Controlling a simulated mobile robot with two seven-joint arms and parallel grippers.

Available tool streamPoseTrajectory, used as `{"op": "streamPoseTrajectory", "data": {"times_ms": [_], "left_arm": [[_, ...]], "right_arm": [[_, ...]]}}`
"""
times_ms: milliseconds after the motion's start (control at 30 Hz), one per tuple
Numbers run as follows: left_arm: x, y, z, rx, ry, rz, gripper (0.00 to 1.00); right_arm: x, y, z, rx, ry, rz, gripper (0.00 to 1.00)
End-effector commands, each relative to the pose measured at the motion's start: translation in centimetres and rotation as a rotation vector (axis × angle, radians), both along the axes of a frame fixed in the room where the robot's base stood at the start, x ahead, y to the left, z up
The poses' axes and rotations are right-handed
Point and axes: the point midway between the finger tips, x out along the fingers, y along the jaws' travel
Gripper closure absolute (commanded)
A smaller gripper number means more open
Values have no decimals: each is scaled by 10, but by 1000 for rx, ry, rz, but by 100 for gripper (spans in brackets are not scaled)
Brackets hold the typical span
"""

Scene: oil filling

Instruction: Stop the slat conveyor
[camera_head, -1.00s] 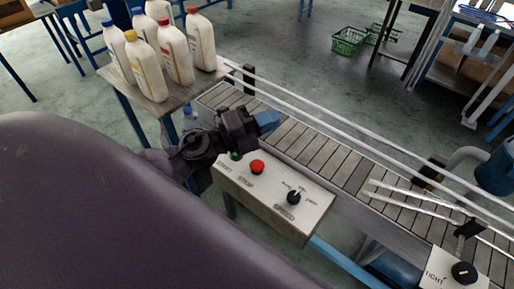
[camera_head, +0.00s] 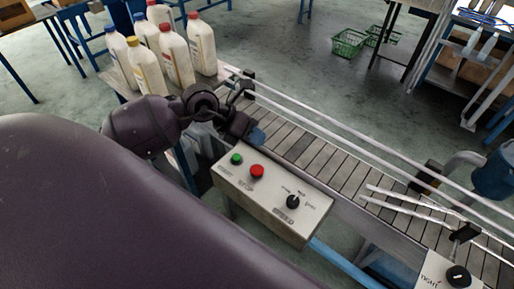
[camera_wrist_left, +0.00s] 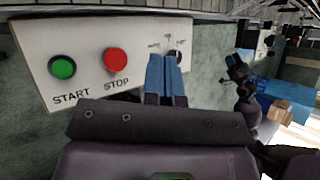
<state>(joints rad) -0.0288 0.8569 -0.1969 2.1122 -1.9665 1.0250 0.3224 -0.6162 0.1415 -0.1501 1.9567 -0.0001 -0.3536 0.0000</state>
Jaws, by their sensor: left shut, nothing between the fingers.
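The control box (camera_head: 262,190) beside the slat conveyor (camera_head: 305,150) carries a red STOP button (camera_head: 257,171), a green START button (camera_head: 236,159) and a black knob (camera_head: 293,202). In the left wrist view the red button (camera_wrist_left: 116,60) and green button (camera_wrist_left: 62,67) are both uncovered, and my fingers partly hide the knob. My left gripper (camera_head: 257,137) is shut and empty, behind the buttons on the conveyor side in the head view. In the left wrist view its blue fingers (camera_wrist_left: 165,78) appear right of the STOP button, apart from it. A dark arm with a blue tip (camera_wrist_left: 237,68), probably my right gripper, shows farther right.
Several bottles (camera_head: 176,55) stand on a small table at the conveyor's upper left end. White guide rails (camera_head: 340,133) run along the conveyor. A second control box (camera_head: 448,272) is at lower right. Green baskets (camera_head: 348,43) lie on the floor beyond.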

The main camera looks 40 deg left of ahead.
Motion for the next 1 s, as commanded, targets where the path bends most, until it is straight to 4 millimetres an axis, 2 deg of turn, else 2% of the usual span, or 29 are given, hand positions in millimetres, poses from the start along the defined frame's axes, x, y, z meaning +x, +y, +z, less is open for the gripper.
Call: {"op": "streamPoseTrajectory", "data": {"times_ms": [267,800,1000], "left_arm": [[0,0,-9,-2,-1,-1,100],[-1,0,-69,-3,2,1,100],[0,0,-85,-3,0,1,100]], "right_arm": [[2,0,-3,1,-9,0,57],[14,3,-38,1,-35,7,57],[17,4,-45,2,-39,9,57]]}}
